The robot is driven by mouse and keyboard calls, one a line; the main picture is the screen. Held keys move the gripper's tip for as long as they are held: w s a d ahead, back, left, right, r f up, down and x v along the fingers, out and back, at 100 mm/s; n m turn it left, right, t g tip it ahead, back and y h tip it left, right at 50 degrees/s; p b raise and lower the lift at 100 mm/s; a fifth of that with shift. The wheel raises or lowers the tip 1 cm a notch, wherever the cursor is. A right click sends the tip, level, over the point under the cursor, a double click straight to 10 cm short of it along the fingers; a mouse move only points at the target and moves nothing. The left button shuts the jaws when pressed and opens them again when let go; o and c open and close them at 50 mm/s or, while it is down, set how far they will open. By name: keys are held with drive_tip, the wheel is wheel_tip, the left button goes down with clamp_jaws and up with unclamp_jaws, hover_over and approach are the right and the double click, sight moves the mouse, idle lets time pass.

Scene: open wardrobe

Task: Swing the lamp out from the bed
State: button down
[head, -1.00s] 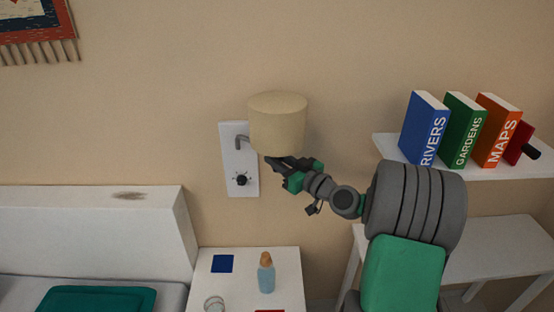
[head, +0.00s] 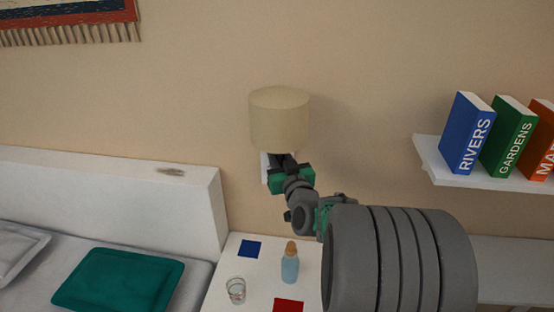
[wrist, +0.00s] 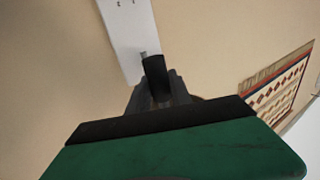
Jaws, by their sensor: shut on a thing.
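The lamp's beige drum shade (head: 279,120) stands out from the wall, to the right of and above the bed's headboard (head: 110,190). In the head view it hides most of its white wall plate (head: 264,168). The plate also shows at the top of the wrist view (wrist: 127,35). My gripper (head: 284,162) is right under the shade and shut on the lamp. In the wrist view its dark fingers (wrist: 155,75) close in front of the plate, by a small grey metal bit. The exact spot held is hidden.
A white nightstand (head: 225,285) below carries a blue bottle (head: 290,265), a glass (head: 236,290), a blue square (head: 249,249) and a red item (head: 288,305). A shelf (head: 450,180) with books is at right. A teal pillow (head: 118,280) lies on the bed.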

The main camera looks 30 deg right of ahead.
drive_tip(key=shift+w+a, duration=0.45)
drive_tip(key=shift+a, duration=0.35)
drive_tip(key=shift+w+a, duration=0.45)
drive_tip(key=shift+a, duration=0.3)
drive_tip(key=c, duration=1.2)
unclamp_jaws()
drive_tip(key=shift+a, duration=0.1)
drive_tip(key=shift+c, duration=0.2)
drive_tip(key=shift+o, duration=0.4)
drive_tip(key=s+a+b, duration=0.1)
drive_tip(key=s+b, duration=0.1)
drive_tip(key=s, duration=0.5)
drive_tip(key=shift+s+b, duration=0.3)
drive_tip(key=shift+s, duration=0.05)
drive_tip(key=shift+a, duration=0.1)
